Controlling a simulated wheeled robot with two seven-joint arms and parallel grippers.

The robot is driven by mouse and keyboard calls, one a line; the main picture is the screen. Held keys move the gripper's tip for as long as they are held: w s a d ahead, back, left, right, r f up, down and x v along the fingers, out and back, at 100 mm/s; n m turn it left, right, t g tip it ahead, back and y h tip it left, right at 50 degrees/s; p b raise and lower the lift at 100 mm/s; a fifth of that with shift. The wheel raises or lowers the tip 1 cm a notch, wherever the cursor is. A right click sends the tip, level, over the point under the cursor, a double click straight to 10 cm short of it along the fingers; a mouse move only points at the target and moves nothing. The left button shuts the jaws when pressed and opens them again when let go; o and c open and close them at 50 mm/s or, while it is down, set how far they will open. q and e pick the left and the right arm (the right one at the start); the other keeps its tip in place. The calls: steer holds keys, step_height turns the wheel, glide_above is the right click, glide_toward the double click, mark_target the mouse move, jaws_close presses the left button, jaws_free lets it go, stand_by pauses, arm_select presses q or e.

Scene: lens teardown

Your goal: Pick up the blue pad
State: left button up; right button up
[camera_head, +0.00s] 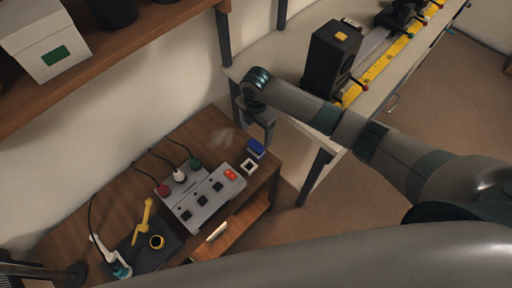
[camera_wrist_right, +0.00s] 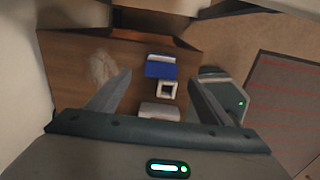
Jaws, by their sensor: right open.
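The blue pad (camera_head: 256,147) lies on the wooden desk near its right end, just above a small white square frame with a dark middle (camera_head: 249,166). In the right wrist view the blue pad (camera_wrist_right: 161,67) shows ahead between the fingers, with the white frame (camera_wrist_right: 168,89) right below it. My right gripper (camera_head: 266,133) hangs above the desk's right end, beside the pad in the head view. Its fingers (camera_wrist_right: 159,80) are apart with nothing between them. The gap between fingertips and pad is hard to judge. My left gripper is not in view.
A grey box with buttons and cabled plugs (camera_head: 205,196) stands left of the pad. A dark mat (camera_head: 150,257) with a yellow tool (camera_head: 143,220) lies farther left. A bench with a black box (camera_head: 331,58) is behind my right arm. An open drawer (camera_head: 232,235) juts out in front.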

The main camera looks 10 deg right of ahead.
mark_target(256, 145)
steer(key=shift+f+p, duration=0.3)
steer(key=shift+f, duration=1.6)
steer(key=shift+f, duration=0.1)
steer(key=shift+s+f+p, duration=0.15)
steer(key=shift+f+p, duration=0.35)
steer(key=shift+f, duration=0.05)
step_height(256, 145, down, 3)
steer(key=shift+s+a+r+p, duration=0.1)
steer(key=shift+p, duration=0.35)
steer(key=shift+f, duration=0.6)
steer(key=shift+c, duration=0.5)
steer(key=c, duration=1)
